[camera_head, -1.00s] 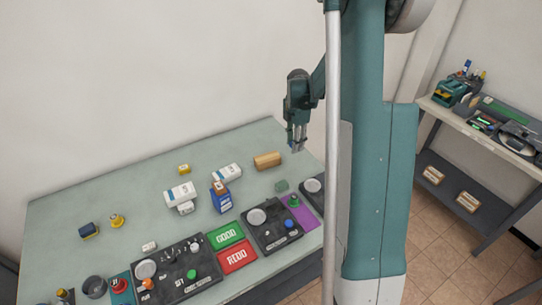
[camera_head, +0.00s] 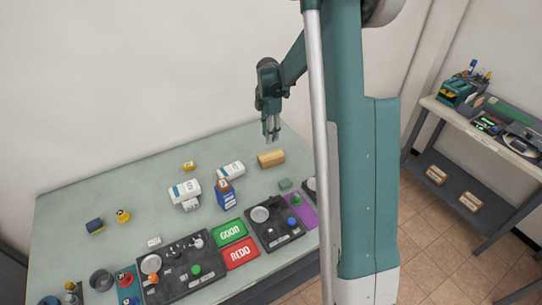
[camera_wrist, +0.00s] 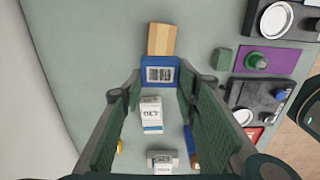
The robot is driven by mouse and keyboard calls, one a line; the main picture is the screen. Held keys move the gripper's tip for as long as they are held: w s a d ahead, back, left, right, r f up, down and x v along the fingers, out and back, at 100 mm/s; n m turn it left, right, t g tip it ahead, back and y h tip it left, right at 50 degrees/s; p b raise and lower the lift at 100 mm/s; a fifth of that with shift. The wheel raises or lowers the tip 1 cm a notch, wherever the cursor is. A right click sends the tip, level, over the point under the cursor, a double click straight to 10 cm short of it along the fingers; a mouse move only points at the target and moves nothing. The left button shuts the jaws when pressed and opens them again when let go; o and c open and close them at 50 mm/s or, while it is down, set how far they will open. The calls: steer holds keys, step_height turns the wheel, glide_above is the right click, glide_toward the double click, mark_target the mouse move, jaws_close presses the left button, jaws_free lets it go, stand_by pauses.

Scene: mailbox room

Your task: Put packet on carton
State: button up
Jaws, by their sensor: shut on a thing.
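My gripper (camera_head: 272,135) is above the back right of the table, pointing down. In the wrist view its fingers (camera_wrist: 160,80) are shut on a small blue packet (camera_wrist: 160,70) with a white, barcode-like label. The packet is hard to make out in the head view. A tan box (camera_head: 271,158), which may be the carton, lies on the table below the gripper. In the wrist view the tan box (camera_wrist: 162,39) shows just beyond the packet, partly hidden by it. The packet appears held above the table.
White boxes (camera_head: 185,190) (camera_head: 231,170) and an upright blue box (camera_head: 225,194) stand left of the tan box. A small green block (camera_head: 285,184), GOOD (camera_head: 229,232) and REDO (camera_head: 240,253) pads and black control panels (camera_head: 185,268) line the front. The table's back edge is clear.

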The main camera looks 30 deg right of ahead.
glide_above(269, 156)
steer(key=shift+w+f, duration=0.1)
steer(key=shift+f, duration=3)
steer(key=shift+f, duration=0.15)
steer(key=shift+f+b, duration=0.3)
steer(key=shift+f, duration=1.45)
steer(key=shift+f, duration=0.15)
steer(key=o, duration=0.9)
steer(key=shift+r, duration=0.2)
step_height(269, 156, up, 12)
steer(key=shift+p, duration=0.35)
